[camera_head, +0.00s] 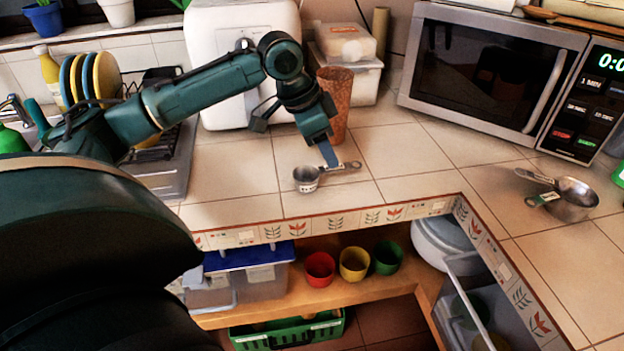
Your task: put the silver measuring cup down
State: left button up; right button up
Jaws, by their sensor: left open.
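The silver measuring cup (307,180) is on the tiled counter (235,209) near its front edge, upright, with its handle pointing right. My left gripper (329,158) reaches down from above at the handle, just right of the cup's bowl. Its jaws are open, with a finger close to the handle; I cannot tell whether it touches. My right gripper is not in view.
A brown textured tumbler (336,98) stands just behind the gripper. A dish rack with plates (90,78) is left. The counter right of the cup is clear.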

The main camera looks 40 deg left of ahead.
pick_arm(q)
jog(key=shift+x, duration=3.15)
jog(key=shift+w, duration=0.1)
jog(key=shift+c, duration=0.3)
jog(key=shift+r, duration=0.1)
grip_shut()
